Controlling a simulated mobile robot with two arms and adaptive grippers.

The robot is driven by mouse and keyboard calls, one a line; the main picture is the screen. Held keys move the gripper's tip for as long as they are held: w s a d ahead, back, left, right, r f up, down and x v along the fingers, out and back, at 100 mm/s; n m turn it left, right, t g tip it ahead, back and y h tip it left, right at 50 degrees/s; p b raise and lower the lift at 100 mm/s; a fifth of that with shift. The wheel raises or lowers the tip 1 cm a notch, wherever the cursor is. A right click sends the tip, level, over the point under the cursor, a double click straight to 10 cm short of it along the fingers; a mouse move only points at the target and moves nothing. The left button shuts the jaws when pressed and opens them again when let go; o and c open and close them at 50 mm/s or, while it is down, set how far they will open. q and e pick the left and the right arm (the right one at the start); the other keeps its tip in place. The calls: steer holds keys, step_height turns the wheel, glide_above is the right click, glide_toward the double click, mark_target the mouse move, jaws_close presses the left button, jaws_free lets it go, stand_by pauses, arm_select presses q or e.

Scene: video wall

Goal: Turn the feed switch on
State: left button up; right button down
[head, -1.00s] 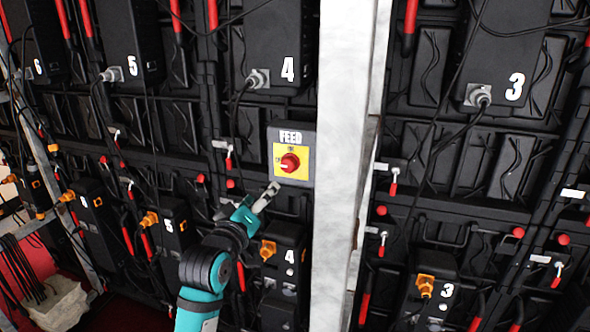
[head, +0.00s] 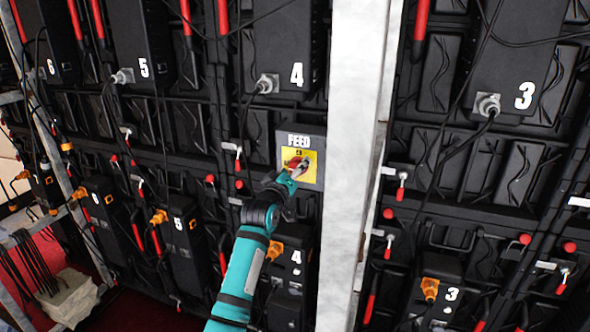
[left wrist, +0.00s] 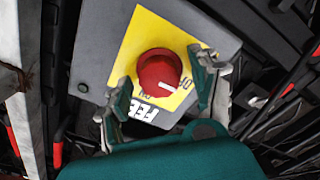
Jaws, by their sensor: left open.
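The feed switch is a round red knob (left wrist: 159,72) on a yellow plate (head: 313,170), under white FEED lettering on a grey box. In the head view my left gripper (head: 300,166) is in front of the plate and partly hides the knob. In the left wrist view my left gripper (left wrist: 163,74) is open, with one finger on each side of the knob. I cannot tell whether either finger touches it. The knob's white mark points right and slightly down in that view, toward a label partly covered by a finger. My right gripper is not in view.
A pale upright post (head: 347,170) stands just right of the switch box. Black numbered units (head: 285,50), hanging cables and red handles cover the wall around it. A pale sack-like object (head: 65,298) lies at lower left.

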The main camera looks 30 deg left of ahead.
arm_select(q)
steer(key=shift+c, duration=0.2)
steer(key=c, duration=1.1)
steer(key=shift+m, duration=0.3)
steer(key=shift+m+p, duration=2.95)
steer(key=shift+m, duration=5.75)
